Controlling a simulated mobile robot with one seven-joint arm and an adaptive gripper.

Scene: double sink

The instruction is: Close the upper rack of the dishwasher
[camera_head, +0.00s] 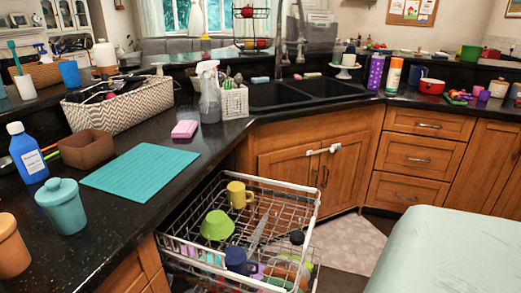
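The upper rack (303,204) is a white wire basket pulled out from under the black counter, at the lower middle of the head view. It holds a yellow mug (238,194), an upside-down green bowl (217,225), a dark blue mug (239,262) and other dishes. Its front right side stands out over the floor, and its left side meets the counter edge. The dishwasher body is hidden under the counter. The lower part of the rack is cut off by the frame. My gripper is not in view.
The black counter (130,219) carries a teal mat (141,172), a blue bottle (27,153) and a teal canister (62,206). A double sink (299,91) sits behind. Wooden cabinets (283,164) stand beyond the rack. Some floor (346,246) shows right of it. A pale surface fills the bottom right.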

